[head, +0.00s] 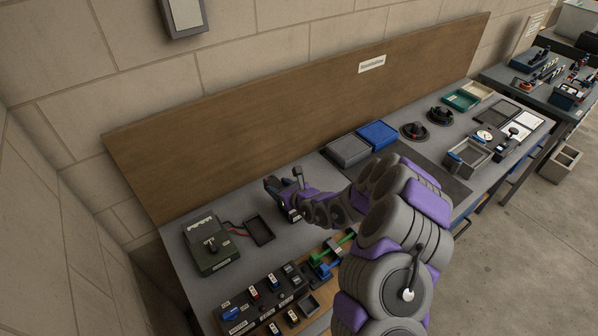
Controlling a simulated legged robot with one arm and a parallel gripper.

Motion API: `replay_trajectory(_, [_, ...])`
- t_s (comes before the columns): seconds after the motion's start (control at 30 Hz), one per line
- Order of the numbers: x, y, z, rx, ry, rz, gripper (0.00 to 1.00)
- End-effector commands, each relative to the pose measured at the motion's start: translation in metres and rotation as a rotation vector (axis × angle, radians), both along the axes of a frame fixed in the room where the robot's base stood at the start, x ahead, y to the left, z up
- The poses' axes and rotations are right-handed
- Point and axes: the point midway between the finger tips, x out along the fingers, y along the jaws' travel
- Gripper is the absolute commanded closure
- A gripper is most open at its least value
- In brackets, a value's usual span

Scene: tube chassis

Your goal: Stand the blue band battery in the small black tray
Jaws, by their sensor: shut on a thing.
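My gripper (283,192) is above the workbench at the left middle, near the foot of the brown back panel. It is shut on a small dark thing (292,214) with a pale patch. The thing is partly hidden by the fingers, and I cannot make out a blue band on it. The small black tray (259,230) lies flat on the bench, below and left of my gripper, and looks empty. My gripper is apart from the tray.
A dark green meter box (211,246) with red wires stands left of the tray. A black rack (258,302) with several small batteries is at the front. Green and blue clamps (332,255) lie beside it. Grey (347,150) and blue (377,134) bins stand further right.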

Motion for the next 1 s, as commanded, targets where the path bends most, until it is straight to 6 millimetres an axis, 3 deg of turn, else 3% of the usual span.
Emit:
replay_trajectory(0.2, [-0.044,0.045,-0.003,0.004,0.005,-0.032,1.00])
replay_trajectory(0.4, [-0.074,0.063,-0.015,0.001,0.003,-0.059,1.00])
replay_trajectory(0.6, [-0.085,0.068,-0.020,0.003,-0.002,-0.067,1.00])
replay_trajectory(1.0, [-0.085,0.068,-0.043,0.002,-0.005,-0.066,1.00])
